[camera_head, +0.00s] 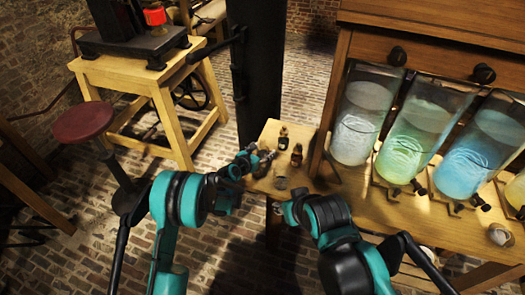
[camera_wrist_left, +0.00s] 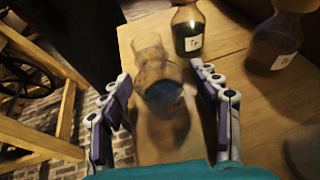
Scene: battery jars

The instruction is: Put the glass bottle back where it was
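The clear glass bottle (camera_wrist_left: 160,78) stands near the left edge of the small wooden table top in the left wrist view. My left gripper (camera_wrist_left: 165,108) is open around its near part, with a visible gap on each side. In the head view my left gripper (camera_head: 262,160) is over the table's left part and largely hides the glass bottle. A dark labelled bottle (camera_wrist_left: 188,32) stands just beyond the glass bottle, and a brown labelled bottle (camera_wrist_left: 274,42) stands to the right. My right gripper (camera_head: 284,210) shows only in part below the table; its fingers cannot be made out.
The dark bottle (camera_head: 283,140) and brown bottle (camera_head: 297,155) stand close to my left gripper. A small glass vessel (camera_head: 281,183) sits at the table's front. Large glass jars (camera_head: 361,115) stand on the bench to the right. A black post (camera_head: 258,70) rises behind the table.

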